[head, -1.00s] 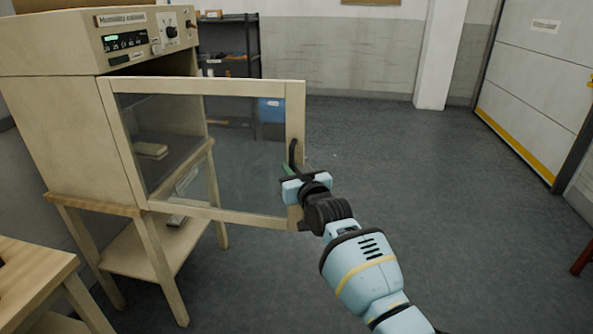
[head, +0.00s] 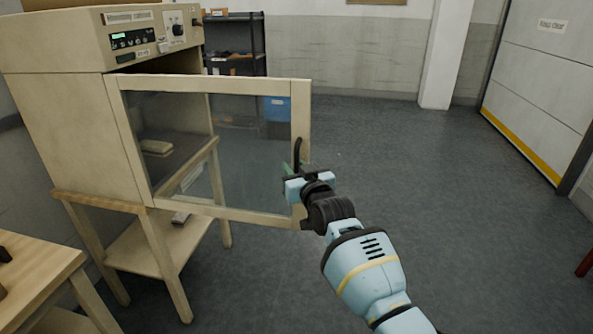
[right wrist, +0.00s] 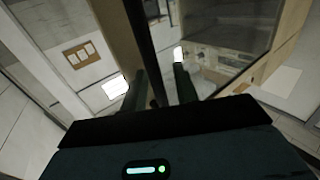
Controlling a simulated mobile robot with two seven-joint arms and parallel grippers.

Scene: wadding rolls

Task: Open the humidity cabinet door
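The humidity cabinet (head: 62,128) stands at the left in the head view, a cream box on a wooden stand. Its framed glass door (head: 205,212) is swung wide out from the front, with a gap to the box interior above it. The black door handle (head: 299,150) is on the door's free right edge. My right gripper (head: 293,168) is at the lower part of the handle. In the right wrist view, its two fingers (right wrist: 160,88) stand on either side of a dark bar, seemingly closed on it; exact contact is hard to see. My left gripper is out of view.
A wooden table (head: 38,268) is at the lower left. A dark shelf rack (head: 258,45) with a blue bin (head: 277,108) stands behind the door. A white shutter door (head: 541,80) is at the right. The grey floor (head: 450,190) in the middle and right is clear.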

